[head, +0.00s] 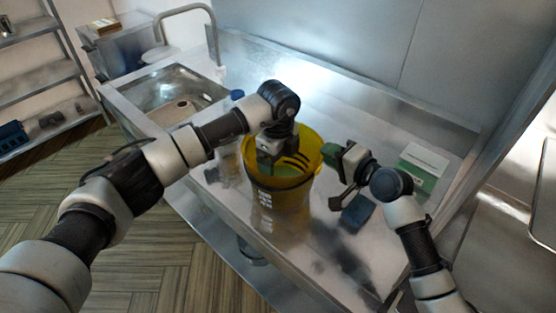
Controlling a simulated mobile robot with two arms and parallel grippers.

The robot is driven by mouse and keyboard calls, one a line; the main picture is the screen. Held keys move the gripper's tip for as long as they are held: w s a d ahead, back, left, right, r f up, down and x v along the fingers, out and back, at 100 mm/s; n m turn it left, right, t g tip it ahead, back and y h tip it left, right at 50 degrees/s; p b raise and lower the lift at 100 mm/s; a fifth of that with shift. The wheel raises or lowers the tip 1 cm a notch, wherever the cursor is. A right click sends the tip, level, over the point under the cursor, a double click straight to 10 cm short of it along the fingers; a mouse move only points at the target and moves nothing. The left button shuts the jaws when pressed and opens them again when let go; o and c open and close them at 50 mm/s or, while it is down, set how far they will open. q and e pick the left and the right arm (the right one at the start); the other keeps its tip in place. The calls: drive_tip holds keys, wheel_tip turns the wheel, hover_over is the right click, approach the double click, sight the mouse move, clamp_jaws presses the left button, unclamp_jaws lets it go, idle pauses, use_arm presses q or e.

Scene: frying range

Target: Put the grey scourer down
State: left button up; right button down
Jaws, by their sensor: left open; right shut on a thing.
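My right gripper (338,172) is shut above the counter, just right of a yellow bucket (301,186). A small dark grey-green piece (329,153) shows at its jaws; I take it as the grey scourer, though the gripper hides much of it. My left gripper (272,158) is open at the mouth of the bucket, its fingers partly below the rim. Something green shows inside the bucket, too hidden to identify.
A dark blue pad (357,212) lies on the steel counter (315,248) below my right gripper. A green and white box (423,168) stands to the right. A sink (176,95) with a tap is at the back left. Bare counter lies in front.

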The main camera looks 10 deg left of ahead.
use_arm(q)
wheel_tip(320, 180, up, 12)
drive_tip(key=shift+r, duration=0.25)
use_arm(e)
drive_tip(key=shift+s+f, duration=0.2)
drive_tip(key=shift+f, duration=0.4)
drive_tip(key=c, duration=1.4)
unclamp_jaws()
drive_tip(key=shift+a, duration=0.1)
drive_tip(key=o, duration=0.4)
drive_tip(key=shift+w, duration=0.25)
use_arm(q)
drive_tip(key=shift+w+a+f, duration=0.1)
drive_tip(key=shift+w+f, duration=0.05)
drive_tip(key=shift+w, duration=0.05)
use_arm(e)
drive_tip(key=shift+o, duration=0.2)
drive_tip(key=shift+r, duration=0.1)
drive_tip(key=shift+r, duration=0.1)
use_arm(q)
wheel_tip(320, 180, down, 2)
drive_tip(key=shift+b, duration=1)
use_arm(e)
drive_tip(key=v, duration=1)
drive_tip(key=shift+s+d, duration=0.2)
drive_tip(key=shift+d, duration=0.1)
